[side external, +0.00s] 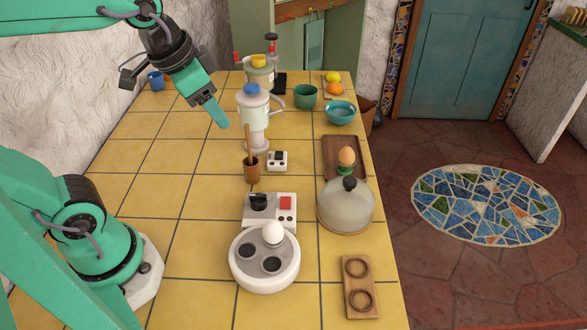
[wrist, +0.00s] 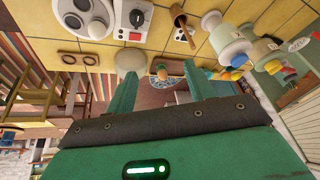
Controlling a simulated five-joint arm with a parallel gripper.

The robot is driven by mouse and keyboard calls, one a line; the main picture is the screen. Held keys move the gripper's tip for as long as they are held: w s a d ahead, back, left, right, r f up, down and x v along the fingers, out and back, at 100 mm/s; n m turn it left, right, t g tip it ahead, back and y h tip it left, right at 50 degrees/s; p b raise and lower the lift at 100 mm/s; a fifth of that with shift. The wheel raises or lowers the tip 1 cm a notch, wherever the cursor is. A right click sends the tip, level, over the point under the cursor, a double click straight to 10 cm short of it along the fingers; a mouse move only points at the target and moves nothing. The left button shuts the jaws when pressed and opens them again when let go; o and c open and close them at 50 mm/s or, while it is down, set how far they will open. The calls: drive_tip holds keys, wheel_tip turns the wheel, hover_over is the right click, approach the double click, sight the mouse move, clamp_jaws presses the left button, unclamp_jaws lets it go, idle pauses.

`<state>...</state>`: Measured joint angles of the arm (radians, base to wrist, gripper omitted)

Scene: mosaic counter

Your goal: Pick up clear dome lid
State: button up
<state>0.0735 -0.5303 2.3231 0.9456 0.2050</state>
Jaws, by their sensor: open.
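The clear dome lid (side external: 346,212) is a cloudy, see-through dome with a black knob. It rests on the yellow tiled counter near its right edge, in front of a brown egg in a green cup (side external: 346,160). In the wrist view the lid (wrist: 130,58) is a pale round shape above the left finger. My gripper (side external: 217,115) is raised over the counter, to the left of and farther back than the lid, clear of it. In the wrist view my gripper's (wrist: 158,76) two green fingers stand apart with nothing held between them.
A white round egg cooker (side external: 265,277) with a white egg stands left of the lid. A wooden two-ring holder (side external: 360,287) lies in front, and a brown tray (side external: 340,145) behind. A blender (side external: 254,115) stands near my gripper.

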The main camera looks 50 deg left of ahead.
drive_tip(key=w+d+m+g, duration=0.1)
drive_tip(key=w+d+m, duration=0.3)
drive_tip(key=w, duration=0.2)
drive_tip(key=m+g, duration=0.3)
drive_tip(key=m, duration=0.7)
approach(350, 180)
drive_tip(key=shift+w+a, duration=0.15)
drive_tip(key=shift+a, duration=0.05)
drive_tip(key=shift+w+d+f+m+g, duration=0.2)
drive_tip(key=shift+d+f+m+g, duration=0.1)
drive_tip(key=shift+d+f, duration=0.15)
drive_tip(key=shift+a+f, duration=0.1)
drive_tip(key=shift+f, duration=1.2)
drive_tip(key=shift+s+f, duration=0.1)
drive_tip(key=shift+f, duration=2.5)
